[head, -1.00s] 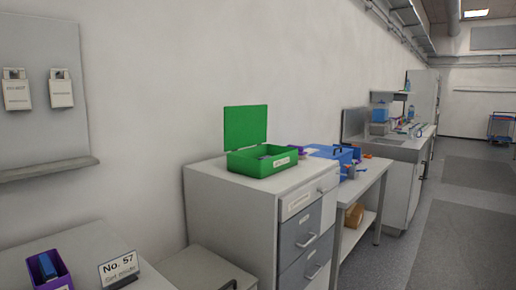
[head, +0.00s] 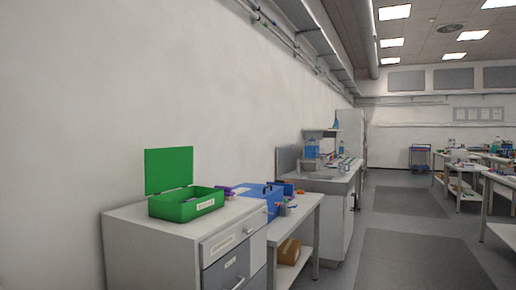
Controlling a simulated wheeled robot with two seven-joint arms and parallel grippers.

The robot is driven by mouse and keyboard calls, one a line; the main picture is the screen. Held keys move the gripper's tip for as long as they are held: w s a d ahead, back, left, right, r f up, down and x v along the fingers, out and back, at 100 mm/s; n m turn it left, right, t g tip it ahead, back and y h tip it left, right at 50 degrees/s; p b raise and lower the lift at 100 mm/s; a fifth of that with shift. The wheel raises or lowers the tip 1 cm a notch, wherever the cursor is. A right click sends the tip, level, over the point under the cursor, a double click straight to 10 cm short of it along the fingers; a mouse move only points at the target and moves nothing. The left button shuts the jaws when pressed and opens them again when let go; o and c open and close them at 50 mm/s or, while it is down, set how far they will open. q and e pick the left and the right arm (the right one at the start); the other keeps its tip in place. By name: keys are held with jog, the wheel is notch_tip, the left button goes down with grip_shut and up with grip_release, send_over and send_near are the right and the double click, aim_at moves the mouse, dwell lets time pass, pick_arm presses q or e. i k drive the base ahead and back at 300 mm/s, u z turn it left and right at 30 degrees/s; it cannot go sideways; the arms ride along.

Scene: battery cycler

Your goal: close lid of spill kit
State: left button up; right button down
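The spill kit appears to be the green box (head: 183,209) on top of a grey drawer cabinet, at the lower left in the head view. Its green lid (head: 168,171) stands upright at the back, so the box is open. A pale label is on its front side. What lies inside the box is too small to tell. Neither of my grippers shows in the head view.
The drawer cabinet (head: 223,245) stands against the left wall. A bench with a blue box (head: 258,197) follows behind it, then a sink counter (head: 325,182). The floor (head: 390,250) to the right is clear, with tables (head: 500,185) at the far right.

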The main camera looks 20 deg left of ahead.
aim_at(169, 169)
jog(key=z, duration=0.35)
jog(key=i, duration=3.55)
jog(key=u, duration=3.9)
